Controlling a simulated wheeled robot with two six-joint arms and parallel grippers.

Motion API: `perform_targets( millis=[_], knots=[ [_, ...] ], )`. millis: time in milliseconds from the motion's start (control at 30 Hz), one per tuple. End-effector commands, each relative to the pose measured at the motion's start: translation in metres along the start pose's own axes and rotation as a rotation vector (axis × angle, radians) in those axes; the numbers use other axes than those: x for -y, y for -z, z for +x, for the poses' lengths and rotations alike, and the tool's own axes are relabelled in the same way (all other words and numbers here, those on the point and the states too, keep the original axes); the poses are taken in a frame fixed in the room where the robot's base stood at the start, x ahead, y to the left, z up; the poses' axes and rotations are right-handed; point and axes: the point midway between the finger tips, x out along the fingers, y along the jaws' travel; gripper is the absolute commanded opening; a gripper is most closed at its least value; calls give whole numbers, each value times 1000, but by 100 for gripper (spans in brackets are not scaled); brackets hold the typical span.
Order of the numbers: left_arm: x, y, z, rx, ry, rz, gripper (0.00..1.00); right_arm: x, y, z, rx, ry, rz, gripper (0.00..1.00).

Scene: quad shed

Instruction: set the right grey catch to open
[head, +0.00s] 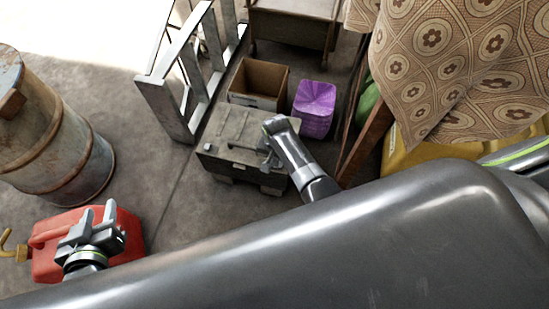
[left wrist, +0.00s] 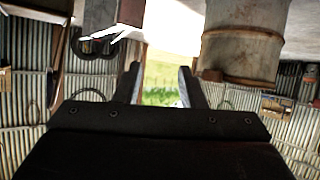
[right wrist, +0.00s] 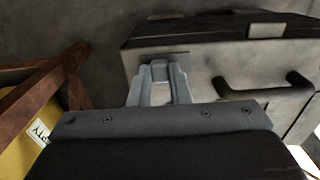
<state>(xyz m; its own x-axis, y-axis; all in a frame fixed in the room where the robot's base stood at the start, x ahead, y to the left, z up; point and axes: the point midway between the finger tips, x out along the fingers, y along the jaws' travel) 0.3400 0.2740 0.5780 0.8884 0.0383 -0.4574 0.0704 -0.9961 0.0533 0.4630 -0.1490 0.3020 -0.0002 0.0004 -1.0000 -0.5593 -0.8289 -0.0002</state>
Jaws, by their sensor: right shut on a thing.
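A grey-green case (head: 232,133) stands on the floor in the middle of the head view. In the right wrist view the case (right wrist: 215,62) shows a grey catch (right wrist: 159,70) and a black handle (right wrist: 265,92) on its face. My right gripper (head: 268,150) is at the right part of the case front. In the right wrist view its two fingers (right wrist: 160,88) are shut on the grey catch, which they partly hide. I cannot tell the catch's exact angle. My left gripper (head: 92,222) is open and empty, over a red jerrycan; its spread fingers show in the left wrist view (left wrist: 160,85).
The red jerrycan (head: 50,260) and a rusty barrel (head: 60,150) are at left. A cardboard box (head: 258,82) and a purple stack (head: 315,108) stand behind the case. A metal rack (head: 180,85) is to its left, a wooden post (head: 362,145) to its right. Floor left of the case is clear.

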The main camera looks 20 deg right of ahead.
Motion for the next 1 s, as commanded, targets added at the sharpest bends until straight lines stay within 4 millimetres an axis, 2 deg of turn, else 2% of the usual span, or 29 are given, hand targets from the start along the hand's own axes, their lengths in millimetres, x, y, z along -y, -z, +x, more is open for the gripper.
perform_targets(
  millis=[100,300,433,700,733,800,900,1000],
  knots=[
    [-2,-21,-5,117,-11,-16,36,-4,0,-1,-1,-2,0,0],
    [-5,-49,-13,259,-26,-34,36,-7,0,0,0,-3,1,0],
    [-6,-55,-16,292,-31,-39,36,-8,0,0,-1,-3,1,0],
    [-6,-56,-16,294,-31,-39,36,-9,0,1,0,-6,1,0],
    [-6,-56,-16,294,-31,-39,36,-9,0,1,0,-6,1,18],
    [-6,-56,-16,293,-31,-39,36,-10,0,1,0,-7,1,27],
    [-6,-56,-16,293,-31,-39,36,-9,0,1,0,-5,1,40],
    [-6,-55,-16,293,-31,-39,36,-8,0,0,0,-4,1,40]
  ],
)
